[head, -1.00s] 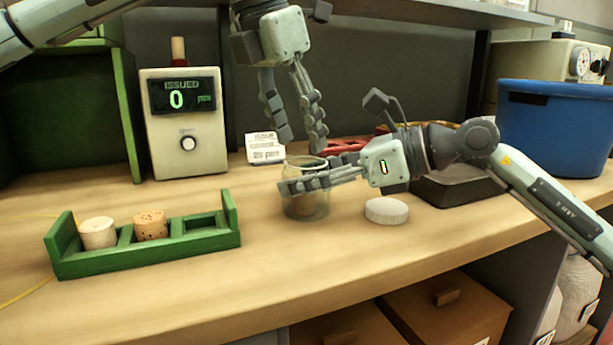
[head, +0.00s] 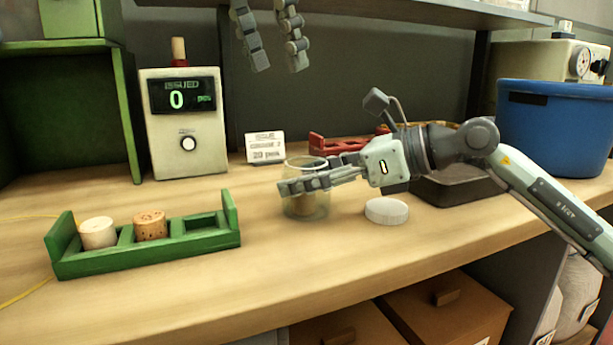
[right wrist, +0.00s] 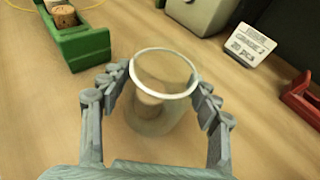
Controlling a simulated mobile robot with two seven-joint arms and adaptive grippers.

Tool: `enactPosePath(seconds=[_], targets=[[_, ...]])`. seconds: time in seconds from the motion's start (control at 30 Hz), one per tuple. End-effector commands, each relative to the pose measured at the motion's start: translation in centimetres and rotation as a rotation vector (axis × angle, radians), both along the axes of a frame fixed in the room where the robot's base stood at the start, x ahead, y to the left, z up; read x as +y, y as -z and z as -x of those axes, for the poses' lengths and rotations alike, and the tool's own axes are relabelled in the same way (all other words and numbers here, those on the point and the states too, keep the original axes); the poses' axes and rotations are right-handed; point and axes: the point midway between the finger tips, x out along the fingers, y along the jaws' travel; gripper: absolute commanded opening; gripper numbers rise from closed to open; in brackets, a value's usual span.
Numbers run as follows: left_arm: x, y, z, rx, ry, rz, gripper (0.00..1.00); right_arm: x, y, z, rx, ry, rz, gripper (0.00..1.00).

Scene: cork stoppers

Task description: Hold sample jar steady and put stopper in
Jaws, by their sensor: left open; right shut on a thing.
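The clear glass sample jar (head: 318,211) stands on the bench, its mouth open. My right gripper (head: 305,184) is shut around its sides; in the right wrist view a finger lies on each side of the jar (right wrist: 165,124). A cork-coloured piece (right wrist: 147,105) is inside the jar, below the rim; whether it is a stopper I cannot fully tell. My left gripper (head: 281,68) is open and empty, high above and behind the jar. A pale stopper (head: 98,233) and a speckled brown cork stopper (head: 150,226) sit in the green rack (head: 160,262); its right compartment is empty.
A white disc (head: 386,211) lies right of the jar. Behind are a dispenser box (head: 184,130) reading 0, a small card (head: 265,147), a red rack (head: 340,144) and a dark tray (head: 450,189). A blue tub (head: 555,130) stands at right. Bench between rack and jar is clear.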

Motion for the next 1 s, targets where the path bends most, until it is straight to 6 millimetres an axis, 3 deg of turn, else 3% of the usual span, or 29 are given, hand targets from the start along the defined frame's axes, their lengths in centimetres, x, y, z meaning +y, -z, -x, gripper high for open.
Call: enactPosePath(seconds=[0.4,0.43,0.6,1.0], targets=[[0.21,-0.83,0.25,0.000,0.001,0.000,0.55,0.00,0.03,0.01,0.000,0.000,0.001,0.25],[0.21,-0.83,0.25,0.000,0.001,0.000,0.55,0.00,0.03,0.01,0.000,0.000,0.001,0.66],[0.22,-0.81,0.23,0.000,0.001,0.000,0.55,0.01,0.02,0.01,0.000,0.000,0.000,0.86],[0.21,-0.79,0.23,0.000,0.001,0.000,0.55,-0.56,-0.21,0.17,-0.001,0.002,0.000,0.86]])
